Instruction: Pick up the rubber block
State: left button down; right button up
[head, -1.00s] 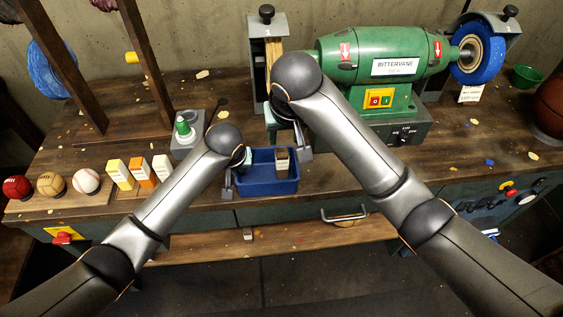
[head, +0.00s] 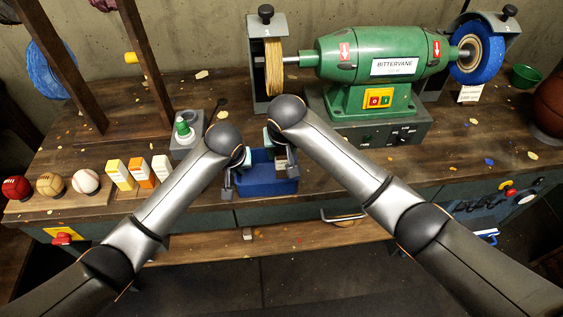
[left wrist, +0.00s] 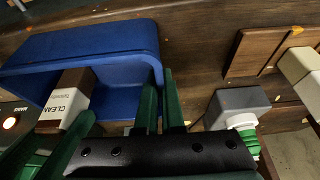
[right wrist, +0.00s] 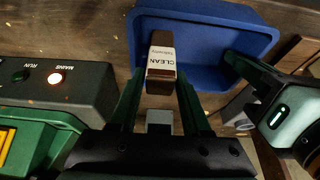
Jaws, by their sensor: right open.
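The rubber block, brown with a white band lettered CLEAN, stands in the blue tray (head: 265,187). The block shows in the right wrist view (right wrist: 161,65) and the left wrist view (left wrist: 66,100); my right arm mostly hides it in the head view. My right gripper (right wrist: 158,98) is open just above the tray, its fingers on either side of the block; I cannot tell if they touch it. My left gripper (left wrist: 159,95) is closed over the tray's side wall, one finger inside and one outside. It also shows in the head view (head: 228,184).
A green grinder (head: 380,55) with a control box stands behind and to the right. A white bottle with a green cap (head: 184,130), several small boxes (head: 140,172) and balls (head: 50,184) stand to the left. The bench front is clear right of the tray.

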jog(key=shift+f, duration=0.1)
grip_shut()
dwell(0.3)
notch_tip(320, 180, up, 10)
jog(key=shift+r, duration=0.1)
dwell(0.6)
pick_arm(q)
jog(key=c, duration=1)
grip_release()
jog(key=shift+o, duration=0.2)
